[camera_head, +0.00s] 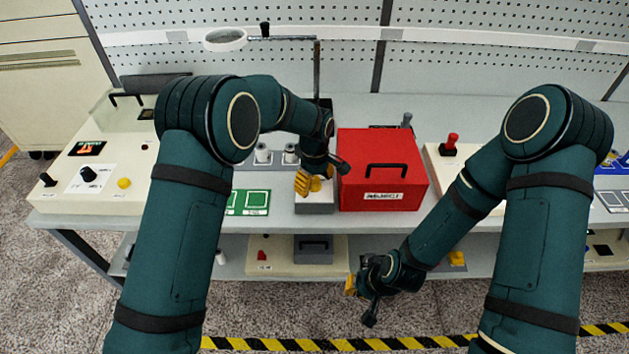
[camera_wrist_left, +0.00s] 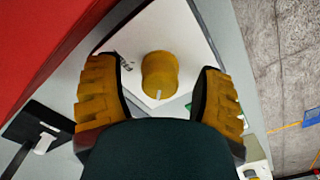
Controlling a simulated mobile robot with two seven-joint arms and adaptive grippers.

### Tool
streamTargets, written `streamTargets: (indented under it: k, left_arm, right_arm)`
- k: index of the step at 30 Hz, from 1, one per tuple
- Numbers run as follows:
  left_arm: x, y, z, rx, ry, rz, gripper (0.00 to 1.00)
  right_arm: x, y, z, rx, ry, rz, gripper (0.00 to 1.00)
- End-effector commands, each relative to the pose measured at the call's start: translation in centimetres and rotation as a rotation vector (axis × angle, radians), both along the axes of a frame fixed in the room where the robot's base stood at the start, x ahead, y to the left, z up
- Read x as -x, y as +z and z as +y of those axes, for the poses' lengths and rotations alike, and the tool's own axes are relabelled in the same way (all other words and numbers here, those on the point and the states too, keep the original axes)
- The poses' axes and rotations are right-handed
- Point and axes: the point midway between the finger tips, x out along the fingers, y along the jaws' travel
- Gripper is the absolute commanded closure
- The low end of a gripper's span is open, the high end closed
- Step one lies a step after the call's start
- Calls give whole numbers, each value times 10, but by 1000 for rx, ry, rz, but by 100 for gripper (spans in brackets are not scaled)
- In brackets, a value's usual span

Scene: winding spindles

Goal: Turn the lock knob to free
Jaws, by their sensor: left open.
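A yellow round lock knob (camera_wrist_left: 160,74) with a short white mark at its edge stands on a white plate (camera_wrist_left: 178,28) in the left wrist view. My left gripper (camera_wrist_left: 155,85) is open, with one yellow finger on either side of the knob and a visible gap to each. In the head view my left gripper (camera_head: 314,183) is over a small grey box (camera_head: 314,206) beside the red box, and it hides the knob there. My right gripper (camera_head: 354,286) hangs low in front of the bench; its fingers are too small to read.
A red box (camera_head: 404,184) with a black handle stands close to the right of my left gripper. A green-marked mat (camera_head: 255,199) and grey posts (camera_head: 263,154) are to its left. A cream console (camera_head: 125,187) with knobs is at the bench's left end.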

Motion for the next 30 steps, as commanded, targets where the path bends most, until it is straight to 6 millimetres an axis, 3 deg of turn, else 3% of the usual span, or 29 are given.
streamTargets:
  k: [6, 8, 12, 13, 23, 30]
  left_arm:
    - [0, 0, 0, 0, 0, 0, 32]
    - [0, 0, 0, 0, 0, 0, 48]
    - [0, 0, 0, 0, 0, 0, 97]
    - [0, 0, 0, 0, 0, 0, 100]
    - [0, 0, 0, 0, -32, 0, 100]
    - [0, 0, 0, 1, -161, 1, 100]
  right_arm:
    - [0, 0, 0, 0, 0, 0, 100]
    - [0, 0, 0, 0, 0, 0, 100]
    - [0, 0, 0, 0, 0, 0, 100]
    - [0, 0, 0, 0, 0, 0, 100]
    - [0, -1, 0, 0, 0, 0, 100]
    - [0, -4, 0, 1, 0, 0, 100]
